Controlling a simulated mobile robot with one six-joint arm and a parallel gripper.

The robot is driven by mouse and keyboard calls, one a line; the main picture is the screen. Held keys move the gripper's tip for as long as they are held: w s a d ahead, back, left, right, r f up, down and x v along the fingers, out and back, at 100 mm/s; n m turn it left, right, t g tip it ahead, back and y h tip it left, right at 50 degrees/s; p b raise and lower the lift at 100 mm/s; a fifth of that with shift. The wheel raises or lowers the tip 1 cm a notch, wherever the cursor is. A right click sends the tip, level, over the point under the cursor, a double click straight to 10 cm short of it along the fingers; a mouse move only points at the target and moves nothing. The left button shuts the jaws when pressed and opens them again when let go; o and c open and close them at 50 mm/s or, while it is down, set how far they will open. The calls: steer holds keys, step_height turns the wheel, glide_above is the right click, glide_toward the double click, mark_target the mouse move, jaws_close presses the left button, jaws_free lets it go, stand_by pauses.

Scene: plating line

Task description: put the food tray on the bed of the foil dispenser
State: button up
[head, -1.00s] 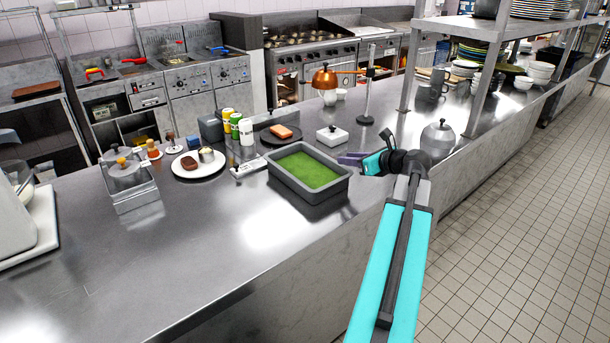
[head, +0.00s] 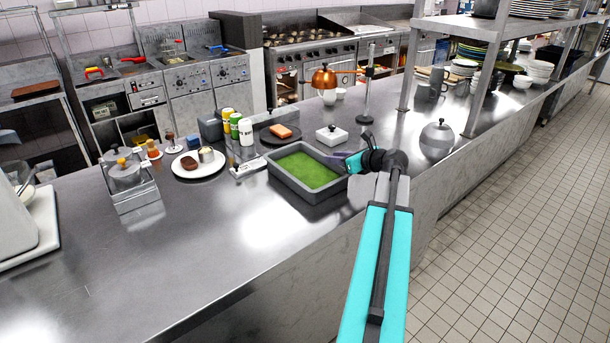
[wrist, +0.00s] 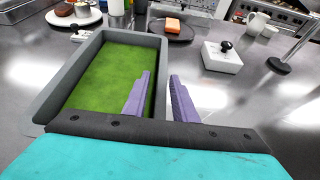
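The food tray (head: 340,186) is a deep grey rectangular pan with green contents, standing on the steel counter. It also shows in the wrist view (wrist: 46,98). My gripper (head: 343,160) is at the tray's right side. In the wrist view its two purple fingers (wrist: 158,90) are apart, with nothing clamped. The left finger shows over the green contents and the right finger outside the tray, with the right wall between them in the picture. I cannot tell whether they touch it. I cannot surely identify the foil dispenser; a pale machine with a flat base (head: 42,243) is cut off at the left edge.
A metal pot rack (head: 136,195) stands left. The front-left counter (head: 180,260) is clear.

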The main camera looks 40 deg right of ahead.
steer(key=shift+p+x, duration=0.5)
steer(key=shift+x, duration=1.85)
jaws_close()
steer(key=shift+r, duration=0.1)
